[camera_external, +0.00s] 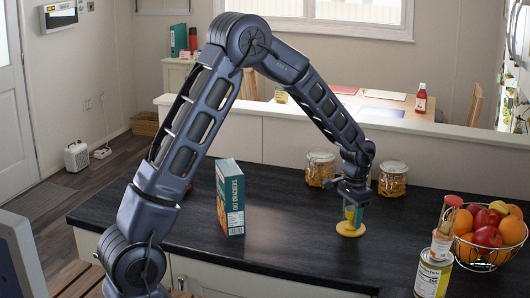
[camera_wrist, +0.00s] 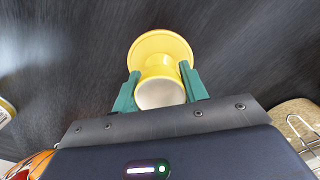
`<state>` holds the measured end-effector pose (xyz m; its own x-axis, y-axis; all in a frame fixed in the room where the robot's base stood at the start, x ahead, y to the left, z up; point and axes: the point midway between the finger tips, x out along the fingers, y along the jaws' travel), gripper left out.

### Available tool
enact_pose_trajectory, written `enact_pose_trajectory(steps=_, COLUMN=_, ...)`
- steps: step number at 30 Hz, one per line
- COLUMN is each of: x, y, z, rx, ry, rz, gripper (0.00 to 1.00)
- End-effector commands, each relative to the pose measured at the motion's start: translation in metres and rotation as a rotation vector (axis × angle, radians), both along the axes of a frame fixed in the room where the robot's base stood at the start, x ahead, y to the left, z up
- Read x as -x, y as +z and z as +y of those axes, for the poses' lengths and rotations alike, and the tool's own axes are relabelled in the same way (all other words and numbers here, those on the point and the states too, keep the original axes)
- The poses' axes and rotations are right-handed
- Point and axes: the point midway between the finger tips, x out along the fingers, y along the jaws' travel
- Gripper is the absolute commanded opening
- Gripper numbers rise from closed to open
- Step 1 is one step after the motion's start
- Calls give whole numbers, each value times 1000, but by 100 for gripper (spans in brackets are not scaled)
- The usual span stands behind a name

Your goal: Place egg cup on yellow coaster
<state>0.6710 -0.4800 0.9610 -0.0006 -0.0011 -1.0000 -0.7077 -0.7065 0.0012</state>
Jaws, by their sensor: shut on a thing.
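My gripper (camera_external: 353,212), with green fingers, points down over the dark counter and is shut on a small yellow egg cup. In the wrist view the egg cup (camera_wrist: 160,94), with a pale open top, sits between the two fingertips (camera_wrist: 158,72). The yellow coaster (camera_external: 351,230) lies flat on the counter below the gripper. In the wrist view the coaster (camera_wrist: 160,42) shows as a round yellow disc beyond and partly behind the cup. The cup is over or on the coaster; I cannot tell whether they touch. The fingers hide part of the cup in the external view.
A teal cracker box (camera_external: 230,198) stands to the left. Two glass jars (camera_external: 320,168) (camera_external: 393,178) stand behind the gripper. A wire fruit basket (camera_external: 487,236), a tin (camera_external: 432,275) and a bottle (camera_external: 443,237) are at the right. The counter in front of the coaster is clear.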

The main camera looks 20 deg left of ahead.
Motion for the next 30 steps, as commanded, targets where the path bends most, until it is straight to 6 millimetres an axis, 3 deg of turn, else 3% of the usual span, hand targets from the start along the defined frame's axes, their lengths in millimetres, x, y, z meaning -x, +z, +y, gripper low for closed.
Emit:
enact_pose_trajectory(steps=1, x=0, y=-2, z=0, rx=-1, ry=0, rz=1, gripper=20)
enact_pose_trajectory(steps=2, x=0, y=-2, z=0, rx=-1, ry=0, rz=1, gripper=45)
enact_pose_trajectory(steps=5, x=0, y=-2, z=0, rx=0, ry=0, rz=0, gripper=65)
enact_pose_trajectory(steps=17, x=0, y=5, z=0, rx=1, ry=0, rz=-1, gripper=65)
enact_pose_trajectory(steps=30, x=-1, y=81, z=0, rx=2, ry=1, rz=-2, gripper=65)
